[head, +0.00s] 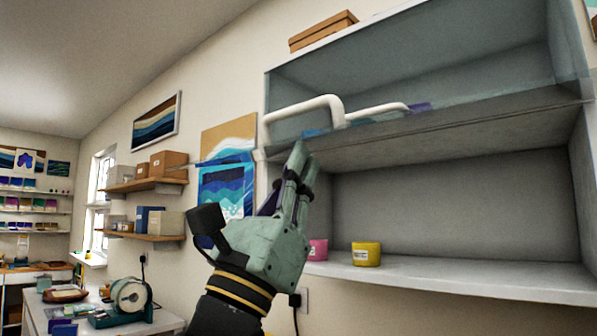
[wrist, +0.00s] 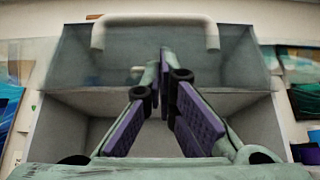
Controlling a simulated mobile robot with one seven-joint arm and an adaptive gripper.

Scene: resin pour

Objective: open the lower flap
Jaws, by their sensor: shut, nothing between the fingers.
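The wall cabinet (head: 583,150) has an upper and a lower compartment. The lower compartment (head: 450,205) shows no panel across its front. A see-through panel (wrist: 70,60) with a thick white handle (head: 305,105) lies before the upper compartment; it looks like the lower flap swung up, though its edges are hard to make out. The handle also spans the top of the wrist view (wrist: 155,19). A second, thinner white handle (head: 378,111) shows behind it. My gripper (head: 299,152) is shut and empty, fingers pointing up, just below the thick handle. I cannot tell whether it touches the panel.
A pink cup (head: 318,249) and a yellow cup (head: 366,254) stand on the cabinet's lower shelf. A cardboard box (head: 322,31) lies on top. Wall shelves (head: 145,186) with boxes and a bench (head: 150,326) with a machine are at left. Room before the cabinet looks free.

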